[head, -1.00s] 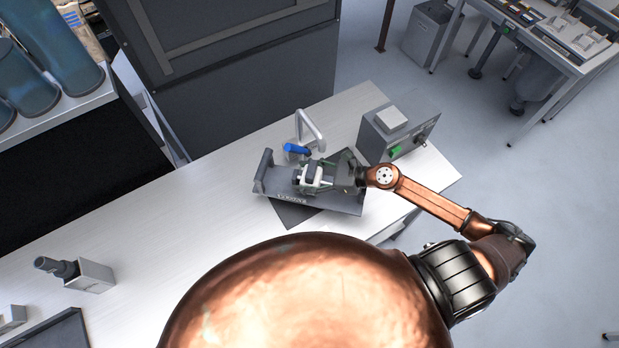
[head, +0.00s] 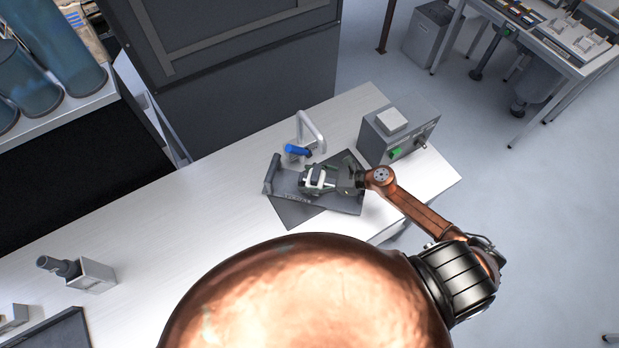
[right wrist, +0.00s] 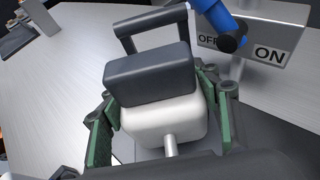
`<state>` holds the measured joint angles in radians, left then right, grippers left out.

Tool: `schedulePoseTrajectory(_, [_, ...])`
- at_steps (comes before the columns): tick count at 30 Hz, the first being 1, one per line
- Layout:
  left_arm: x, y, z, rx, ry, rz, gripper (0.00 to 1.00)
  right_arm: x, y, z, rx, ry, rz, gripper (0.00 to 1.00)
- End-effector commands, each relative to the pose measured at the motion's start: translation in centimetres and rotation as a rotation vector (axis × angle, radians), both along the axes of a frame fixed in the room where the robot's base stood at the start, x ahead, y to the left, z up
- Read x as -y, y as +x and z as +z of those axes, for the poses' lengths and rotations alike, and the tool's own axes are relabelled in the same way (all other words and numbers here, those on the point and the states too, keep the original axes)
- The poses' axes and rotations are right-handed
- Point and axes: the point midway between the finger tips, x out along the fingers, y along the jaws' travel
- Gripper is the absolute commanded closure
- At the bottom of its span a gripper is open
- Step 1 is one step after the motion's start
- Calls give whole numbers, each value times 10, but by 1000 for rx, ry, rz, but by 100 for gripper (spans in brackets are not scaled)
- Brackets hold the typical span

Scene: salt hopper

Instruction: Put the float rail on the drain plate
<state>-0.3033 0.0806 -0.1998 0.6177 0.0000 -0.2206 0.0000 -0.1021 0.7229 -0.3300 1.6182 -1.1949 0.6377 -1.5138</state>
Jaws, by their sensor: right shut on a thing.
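The float rail (head: 283,183) is a dark grey tray-like piece with a raised left end and lettering on its front edge. It lies over a dark flat plate (head: 297,216), which I take for the drain plate; its front corner sticks out below the rail. I cannot tell whether they touch. My right gripper (head: 314,178) comes in from the right above the rail. In the right wrist view its green-padded fingers are shut on the rail's white block (right wrist: 160,120) with a dark grey top (right wrist: 150,75). My left gripper is not in view.
Behind the rail stand a bent grey pipe (head: 313,130) and a blue handle (head: 297,150). A grey box (head: 400,130) with a green switch is at the right. A block with a dark cylinder (head: 92,277) stands at left. The white bench (head: 180,220) between is clear.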

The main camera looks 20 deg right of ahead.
Motion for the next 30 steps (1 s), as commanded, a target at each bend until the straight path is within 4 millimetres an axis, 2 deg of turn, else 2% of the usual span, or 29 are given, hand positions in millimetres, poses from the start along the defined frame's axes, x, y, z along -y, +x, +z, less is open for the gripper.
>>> schedulePoseTrajectory(3, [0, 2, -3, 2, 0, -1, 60, 0, 1, -1, 2, 1, 0, 100])
schedulePoseTrajectory(4, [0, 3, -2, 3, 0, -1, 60, 0, 0, -2, 0, 0, 0, 42])
schedulePoseTrajectory(11, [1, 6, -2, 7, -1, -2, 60, 0, 0, -1, 0, 0, 0, 26])
schedulePoseTrajectory(21, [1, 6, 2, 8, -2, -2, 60, 0, 0, 2, -1, 1, 0, 26])
schedulePoseTrajectory(26, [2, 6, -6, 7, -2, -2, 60, 17, -13, 6, -2, -2, -2, 26])
schedulePoseTrajectory(30, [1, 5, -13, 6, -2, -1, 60, 39, -30, 16, -3, -2, -2, 26])
